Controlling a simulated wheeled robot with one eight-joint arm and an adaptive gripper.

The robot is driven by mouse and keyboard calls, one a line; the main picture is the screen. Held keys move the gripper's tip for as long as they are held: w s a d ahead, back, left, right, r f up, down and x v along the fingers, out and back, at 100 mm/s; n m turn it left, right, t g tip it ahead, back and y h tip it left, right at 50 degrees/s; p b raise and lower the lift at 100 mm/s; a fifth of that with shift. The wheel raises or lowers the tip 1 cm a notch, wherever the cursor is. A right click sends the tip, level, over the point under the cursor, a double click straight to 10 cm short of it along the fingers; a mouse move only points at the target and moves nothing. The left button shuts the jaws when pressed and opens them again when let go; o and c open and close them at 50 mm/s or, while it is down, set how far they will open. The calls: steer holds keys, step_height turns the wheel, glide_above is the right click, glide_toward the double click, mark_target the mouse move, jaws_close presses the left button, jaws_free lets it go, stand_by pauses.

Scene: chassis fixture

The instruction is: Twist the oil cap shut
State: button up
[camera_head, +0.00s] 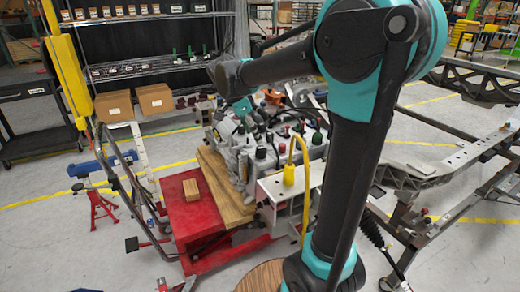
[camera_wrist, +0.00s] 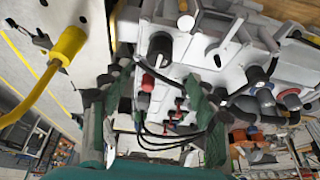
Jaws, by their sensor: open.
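The grey engine (camera_head: 240,150) sits on wooden boards on a red cart, and it fills the upper part of the wrist view (camera_wrist: 215,45). Several caps show on it, and I cannot tell for certain which is the oil cap. A black cylindrical cap (camera_wrist: 160,46) stands out just above the space between my fingers. A dark cap with a red top (camera_wrist: 147,84) shows between the fingers. My gripper (camera_wrist: 158,88) is open, its two green fingers apart with nothing held between them. No contact with a cap is clear. In the head view I cannot make out the fingertips.
A yellow hooked pipe (camera_head: 291,160) rises beside the engine; it is at the left in the wrist view (camera_wrist: 65,50). Black cables (camera_wrist: 180,135) loop behind the fingers. The red cart (camera_head: 185,215) carries a small wooden block (camera_head: 191,189). A metal chassis frame (camera_head: 440,185) stands at right.

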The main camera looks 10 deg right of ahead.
mark_target(260, 148)
steer(key=x, duration=0.9)
jaws_close()
steer(key=shift+m+g, duration=0.8)
steer(key=shift+m, duration=1.2)
